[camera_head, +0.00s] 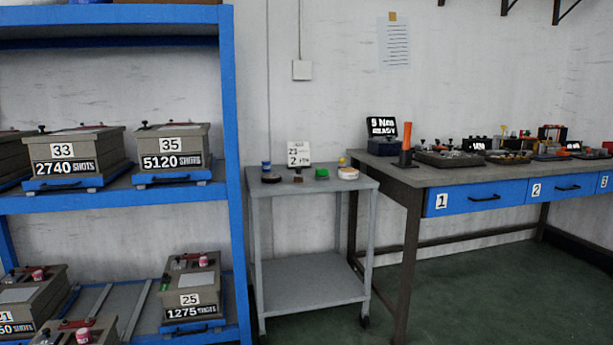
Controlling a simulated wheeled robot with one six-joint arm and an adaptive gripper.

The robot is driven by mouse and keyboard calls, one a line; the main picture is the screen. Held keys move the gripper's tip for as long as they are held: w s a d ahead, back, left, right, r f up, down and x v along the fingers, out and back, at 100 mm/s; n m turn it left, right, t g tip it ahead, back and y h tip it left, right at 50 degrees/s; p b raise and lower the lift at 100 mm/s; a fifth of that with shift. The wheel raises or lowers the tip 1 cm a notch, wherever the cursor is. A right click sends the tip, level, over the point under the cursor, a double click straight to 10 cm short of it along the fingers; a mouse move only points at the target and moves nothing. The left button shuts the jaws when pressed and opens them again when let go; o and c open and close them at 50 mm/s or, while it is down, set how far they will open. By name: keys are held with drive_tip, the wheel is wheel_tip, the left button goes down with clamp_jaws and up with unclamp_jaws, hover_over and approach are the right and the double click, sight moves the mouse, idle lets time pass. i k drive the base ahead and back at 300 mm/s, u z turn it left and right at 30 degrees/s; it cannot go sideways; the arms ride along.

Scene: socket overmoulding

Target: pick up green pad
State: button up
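The green pad (322,173) is a small green block on the top of a grey trolley (262,188). It lies right of the middle of that top, between a small brown item (298,179) and a round white-topped item (348,173). My gripper is not in view, so its state does not show. Nothing touches the pad as far as this view shows.
The trolley top also holds a dark disc (271,178), a blue item (266,166) and a label card (299,153). A blue shelf rack (231,150) with boxes stands left. A workbench (412,177) with numbered drawers stands right. Green floor is clear in front.

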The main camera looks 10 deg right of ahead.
sight(321, 174)
drive_tip(key=u, duration=0.65)
drive_tip(key=i, duration=2.35)
drive_tip(key=z, duration=0.85)
